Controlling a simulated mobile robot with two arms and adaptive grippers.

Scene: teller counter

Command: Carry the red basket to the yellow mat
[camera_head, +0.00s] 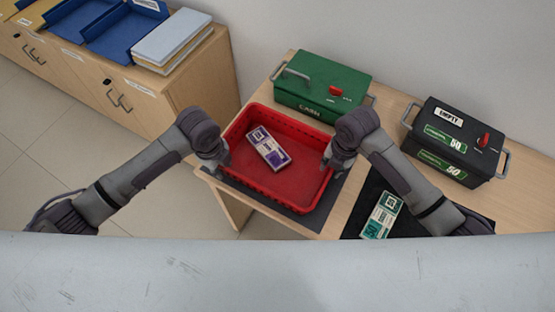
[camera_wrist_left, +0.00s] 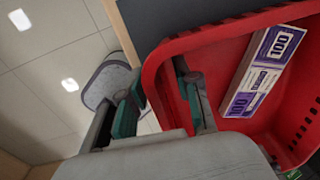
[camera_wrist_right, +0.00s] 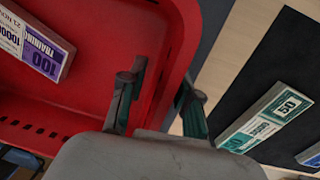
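The red basket (camera_head: 297,195) sits on a dark grey mat (camera_head: 318,212) on the wooden counter, with a purple-and-white banknote bundle (camera_head: 268,148) lying inside. My left gripper (camera_wrist_left: 158,100) is at the basket's left rim, one finger outside the wall and one inside. My right gripper (camera_wrist_right: 158,98) is at the right rim in the same way. Both look open, with the rim between their fingers; firm contact is not visible. I see no yellow mat in these views.
A green cash box (camera_head: 320,84) stands right behind the basket. A black cash box (camera_head: 455,140) stands at the right. A black mat (camera_head: 365,192) with a green banknote bundle (camera_head: 381,216) lies right of the basket. A wooden cabinet (camera_head: 150,95) with blue trays (camera_head: 122,35) is at the left.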

